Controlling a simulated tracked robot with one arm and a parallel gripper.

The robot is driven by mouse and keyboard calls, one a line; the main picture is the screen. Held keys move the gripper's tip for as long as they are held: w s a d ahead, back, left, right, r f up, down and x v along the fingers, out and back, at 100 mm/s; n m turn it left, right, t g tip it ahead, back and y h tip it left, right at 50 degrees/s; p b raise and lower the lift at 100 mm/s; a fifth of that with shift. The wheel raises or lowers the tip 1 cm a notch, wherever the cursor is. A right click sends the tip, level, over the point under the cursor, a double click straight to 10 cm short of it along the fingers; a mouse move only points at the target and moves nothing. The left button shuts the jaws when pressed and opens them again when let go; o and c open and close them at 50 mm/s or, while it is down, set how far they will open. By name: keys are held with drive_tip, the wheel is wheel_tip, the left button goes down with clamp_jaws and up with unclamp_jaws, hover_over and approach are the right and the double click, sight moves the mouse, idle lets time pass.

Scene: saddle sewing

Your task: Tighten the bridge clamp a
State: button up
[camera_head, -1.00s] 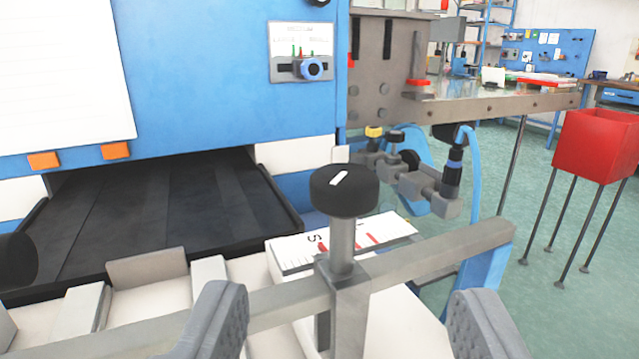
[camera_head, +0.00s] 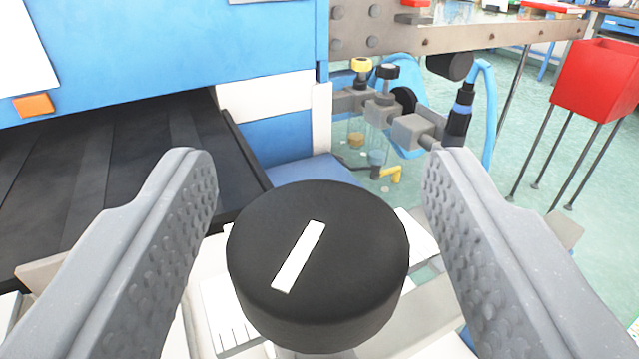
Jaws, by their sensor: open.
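The black round knob of bridge clamp a (camera_head: 345,250) is large in the lower middle of the view. A white line on its top slants from lower left to upper right. My gripper (camera_head: 312,180) is open, with one grey textured finger on each side of the knob. The clamp's stem and crossbar are mostly hidden below the knob.
A blue machine body (camera_head: 160,50) stands behind, with a dark slatted bed (camera_head: 100,180) at left. Grey valve fittings (camera_head: 400,120) and a blue hose are beyond the knob. A red bin (camera_head: 598,80) on thin legs stands at right over open green floor.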

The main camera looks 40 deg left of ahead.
drive_tip(key=c, duration=1)
drive_tip(key=shift+o, duration=0.2)
drive_tip(key=shift+m+t+h, duration=0.4)
drive_tip(key=shift+h, duration=0.1)
drive_tip(key=shift+a+r+m+t+h, duration=0.1)
drive_tip(key=shift+m+t+h, duration=0.7)
drive_tip(key=shift+m+h, duration=0.5)
drive_tip(key=shift+m+t+h+b, duration=0.7)
drive_tip(key=shift+m+h, duration=0.5)
drive_tip(key=shift+h, duration=1.1)
drive_tip(key=shift+m+h, duration=0.3)
drive_tip(key=shift+h, duration=0.2)
drive_tip(key=o, duration=1)
drive_tip(key=shift+c, duration=0.2)
drive_tip(key=shift+s, duration=0.1)
